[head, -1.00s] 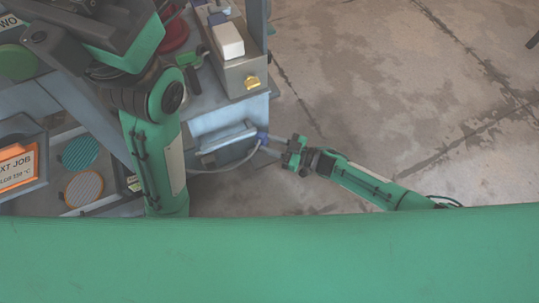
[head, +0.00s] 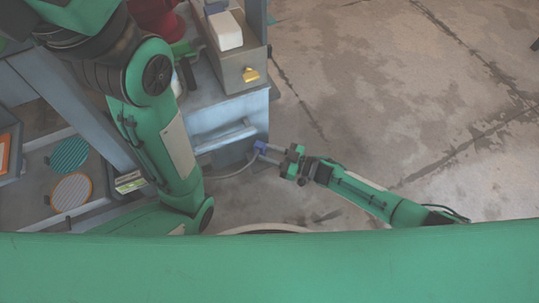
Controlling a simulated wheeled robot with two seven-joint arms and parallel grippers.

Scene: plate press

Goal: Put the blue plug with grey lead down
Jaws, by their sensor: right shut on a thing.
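The blue plug (head: 260,147) is at the tips of my right gripper (head: 268,153), which is shut on it. The plug is just off the lower right corner of the blue-grey cabinet (head: 235,112); I cannot tell whether it touches anything there. Its grey lead (head: 238,172) curves from the plug down and left, along the cabinet's lower front. My right arm reaches in from the right. My left arm crosses the left side of the view, and its gripper is out of the picture.
A grey box with a yellow part (head: 250,75) and a white block (head: 226,31) stand on the cabinet. A striped teal disc (head: 69,154) and an orange-rimmed disc (head: 72,192) lie at the left. Open concrete floor (head: 400,90) fills the right.

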